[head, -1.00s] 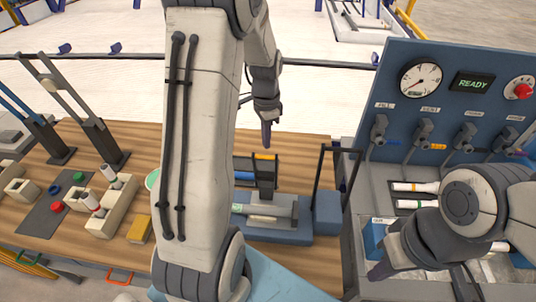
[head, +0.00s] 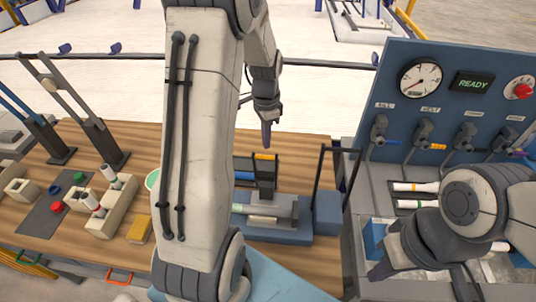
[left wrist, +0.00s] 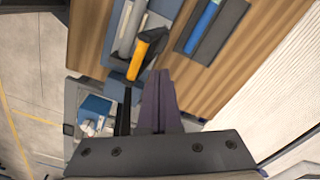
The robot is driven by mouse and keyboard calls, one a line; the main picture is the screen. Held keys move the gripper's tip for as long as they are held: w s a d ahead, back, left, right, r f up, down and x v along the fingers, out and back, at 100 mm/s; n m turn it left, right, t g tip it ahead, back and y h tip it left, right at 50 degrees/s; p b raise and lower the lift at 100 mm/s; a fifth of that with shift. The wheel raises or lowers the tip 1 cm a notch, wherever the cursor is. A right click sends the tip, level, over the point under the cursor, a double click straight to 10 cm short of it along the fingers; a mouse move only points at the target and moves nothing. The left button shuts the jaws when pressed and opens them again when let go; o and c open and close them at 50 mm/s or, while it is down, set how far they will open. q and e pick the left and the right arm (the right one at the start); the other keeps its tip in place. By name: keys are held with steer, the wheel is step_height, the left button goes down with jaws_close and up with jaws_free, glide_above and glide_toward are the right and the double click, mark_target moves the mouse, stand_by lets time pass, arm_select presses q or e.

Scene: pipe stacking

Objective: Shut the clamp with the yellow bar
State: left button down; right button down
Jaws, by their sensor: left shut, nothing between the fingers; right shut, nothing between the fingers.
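The yellow bar (head: 264,156) tops a dark upright part of the clamp (head: 266,175), which stands on a grey-blue block fixture on the wooden bench. In the left wrist view the yellow bar (left wrist: 148,52) lies just beyond the fingers, slanted, beside a grey cylinder. My left gripper (head: 267,137) is shut and empty, pointing down just above and behind the yellow bar, apparently not touching it. In the left wrist view its shut fingers (left wrist: 158,90) show close to the bar. My right gripper (head: 379,271) is shut and empty over the right-hand station. My left arm hides part of the fixture.
A blue bar (left wrist: 205,25) in a dark frame is beside the yellow one. A black upright frame (head: 336,148) rises at the fixture's right end. A blue gauge panel (head: 455,110) stands at right. White blocks with tubes (head: 112,205) and a yellow block (head: 139,229) are at left.

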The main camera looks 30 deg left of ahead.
mark_target(265, 156)
arm_select(q)
step_height(265, 156, down, 3)
steer(key=shift+f+b, duration=0.2)
steer(key=shift+b, duration=0.85)
steer(key=shift+s+d+f, duration=0.1)
steer(key=shift+s+d, duration=0.3)
steer(key=shift+s, duration=0.35)
steer(key=shift+s+d+f, duration=0.1)
steer(key=shift+s+d, duration=0.25)
steer(key=shift+s, duration=0.4)
steer(key=shift+s+b, duration=0.1)
steer(key=shift+b, duration=0.2)
